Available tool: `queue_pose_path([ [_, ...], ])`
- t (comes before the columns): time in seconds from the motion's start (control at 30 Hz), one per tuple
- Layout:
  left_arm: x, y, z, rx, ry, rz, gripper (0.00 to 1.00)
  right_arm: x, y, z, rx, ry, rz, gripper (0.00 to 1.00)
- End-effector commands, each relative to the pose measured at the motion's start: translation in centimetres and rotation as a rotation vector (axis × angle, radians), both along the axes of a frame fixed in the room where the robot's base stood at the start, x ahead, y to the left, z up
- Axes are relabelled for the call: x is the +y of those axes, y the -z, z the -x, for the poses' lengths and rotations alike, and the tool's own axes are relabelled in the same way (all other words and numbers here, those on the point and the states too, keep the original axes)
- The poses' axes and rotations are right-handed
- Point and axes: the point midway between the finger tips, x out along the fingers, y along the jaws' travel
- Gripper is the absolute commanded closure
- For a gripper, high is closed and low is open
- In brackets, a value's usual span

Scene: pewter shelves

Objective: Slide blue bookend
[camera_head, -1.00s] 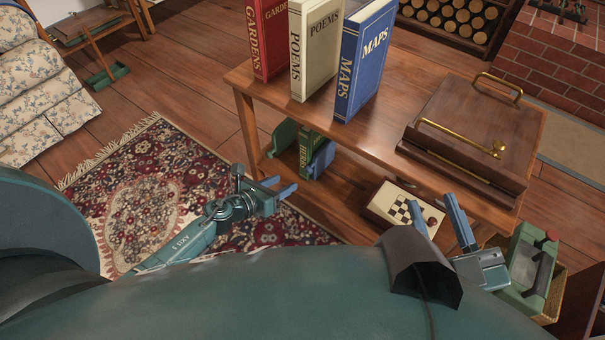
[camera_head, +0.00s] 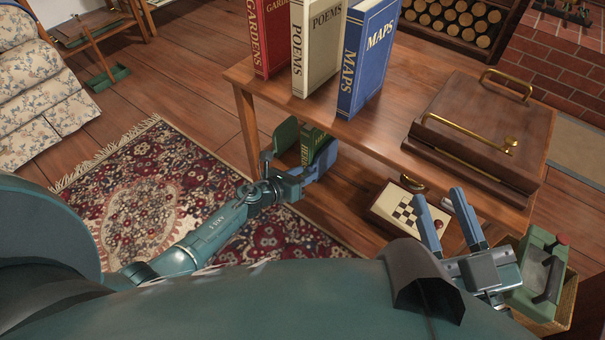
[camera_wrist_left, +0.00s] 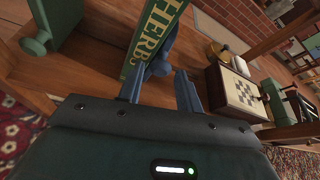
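The blue bookend (camera_wrist_left: 168,48) stands on the lower shelf against the right side of the green HERBS book (camera_wrist_left: 150,40), its round blue knob facing my left gripper (camera_wrist_left: 159,72). That gripper is open, with a finger on each side of the knob; I cannot tell whether they touch it. In the head view, my left gripper (camera_head: 318,165) is at the shelf's front, overlapping the similar-coloured bookend. The HERBS book shows there too (camera_head: 312,143). A green bookend (camera_head: 286,135) stands to its left. My right gripper (camera_head: 438,194) is open and empty at the right.
Books stand on the upper shelf (camera_head: 285,105), beside a wooden box with brass handles (camera_head: 480,130). A chessboard box (camera_head: 405,210) is on the lower shelf, right of the bookend. A green caddy (camera_head: 540,285) stands at the lower right. A rug (camera_head: 150,195) lies at left.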

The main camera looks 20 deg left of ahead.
Motion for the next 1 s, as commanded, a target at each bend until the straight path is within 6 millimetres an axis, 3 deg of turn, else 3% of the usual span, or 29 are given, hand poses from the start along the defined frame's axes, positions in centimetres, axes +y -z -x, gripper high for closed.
queue_pose_path([
  [0.4, 0.0, 0.0, 0.0, 0.000, 0.000, 0.000, 0.99, 0.0, 0.1, 0.0, 0.000, -0.001, 0.004, 0.64],
  [0.73, -0.4, 0.0, 0.2, 0.001, 0.001, 0.000, 1.00, 0.0, 0.0, 0.0, 0.000, -0.001, 0.005, 0.64],
  [1.0, -4.7, 0.0, 1.8, 0.003, 0.005, 0.002, 1.00, 0.0, -0.1, -0.1, -0.002, 0.005, 0.022, 0.64],
])
